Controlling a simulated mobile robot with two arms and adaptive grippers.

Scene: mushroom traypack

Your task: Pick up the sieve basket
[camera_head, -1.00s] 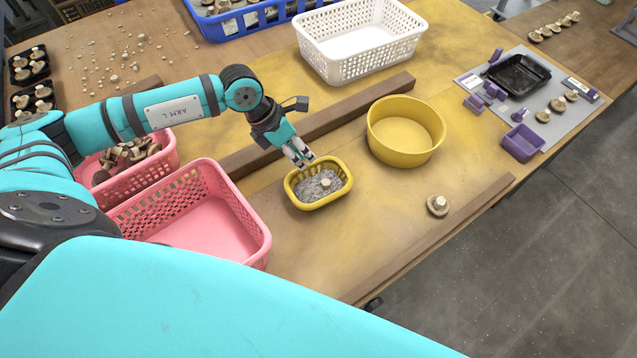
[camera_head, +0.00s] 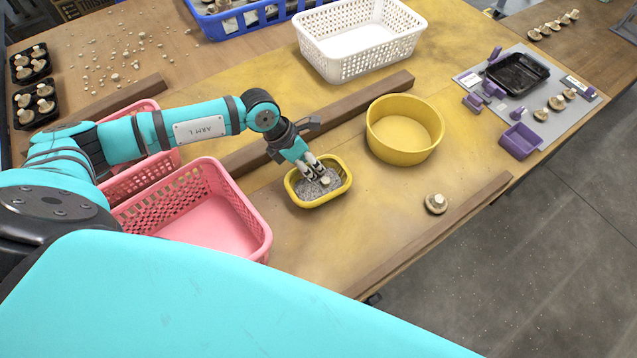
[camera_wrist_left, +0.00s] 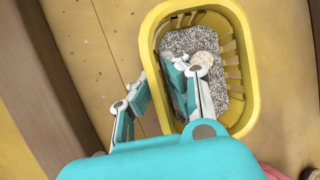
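The sieve basket (camera_head: 327,200) is a small yellow slotted basket standing on the table. It holds grey granular material and a small pale mushroom piece. My left gripper (camera_head: 316,174) points down at the basket's far side. In the left wrist view, the basket's yellow wall (camera_wrist_left: 243,45) shows clearly. There the left gripper (camera_wrist_left: 160,78) is open, with one finger outside the near-left rim and the other inside, over the grey material. Rim lies between the fingers; I cannot tell whether they touch it. My right gripper is not in view.
A round yellow bowl (camera_head: 405,154) stands right of the basket, a pink crate (camera_head: 258,240) to its left. A wooden rail (camera_head: 350,113) runs behind, another (camera_head: 440,232) in front. A mushroom (camera_head: 436,203) lies at front right. A white basket (camera_head: 365,66) stands farther back.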

